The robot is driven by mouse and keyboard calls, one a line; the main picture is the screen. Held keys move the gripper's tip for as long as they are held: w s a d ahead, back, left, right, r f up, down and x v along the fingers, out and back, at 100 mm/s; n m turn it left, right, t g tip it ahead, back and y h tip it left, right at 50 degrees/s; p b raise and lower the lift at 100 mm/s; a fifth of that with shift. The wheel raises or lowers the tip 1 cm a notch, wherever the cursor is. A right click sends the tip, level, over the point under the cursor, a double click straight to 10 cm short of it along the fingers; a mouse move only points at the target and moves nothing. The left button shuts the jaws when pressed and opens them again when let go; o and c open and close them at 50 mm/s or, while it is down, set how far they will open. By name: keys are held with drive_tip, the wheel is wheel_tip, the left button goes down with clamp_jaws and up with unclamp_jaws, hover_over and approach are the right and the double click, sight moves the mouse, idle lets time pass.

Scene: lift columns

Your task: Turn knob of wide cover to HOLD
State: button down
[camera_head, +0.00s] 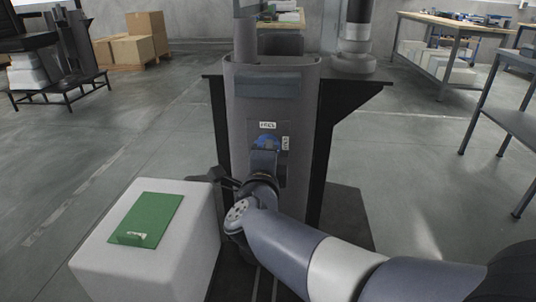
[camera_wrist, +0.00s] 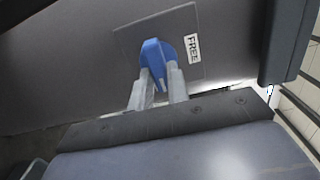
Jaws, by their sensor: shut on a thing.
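The wide cover (camera_head: 242,165) is the grey curved front of the lift column, upright in the middle of the head view. Its blue knob (camera_head: 266,142) sits between a small label above, hard to read but seemingly HOLD (camera_head: 268,125), and a label at its right. In the wrist view the blue knob (camera_wrist: 154,50) is on a square plate (camera_wrist: 130,42), with the FREE label (camera_wrist: 193,48) at its right. My gripper (camera_wrist: 160,71) is shut on the knob, one finger on each side. The HOLD label is out of the wrist view. The knob's exact pointing is unclear.
A white block (camera_head: 92,258) with a green plate (camera_head: 160,212) on it stands at the left, close to my gripper. Black side panels (camera_head: 345,120) flank the column. A workbench (camera_head: 450,50) stands at the back right. The floor at left is open.

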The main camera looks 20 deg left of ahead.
drive_tip(key=c, duration=1.4)
unclamp_jaws()
drive_tip(key=shift+o, duration=0.2)
drive_tip(key=shift+s, duration=0.1)
drive_tip(key=p+v, duration=0.3)
drive_tip(key=v, duration=0.7)
drive_tip(key=shift+s, duration=0.3)
drive_tip(key=shift+w+d, duration=0.1)
drive_tip(key=shift+w, duration=0.05)
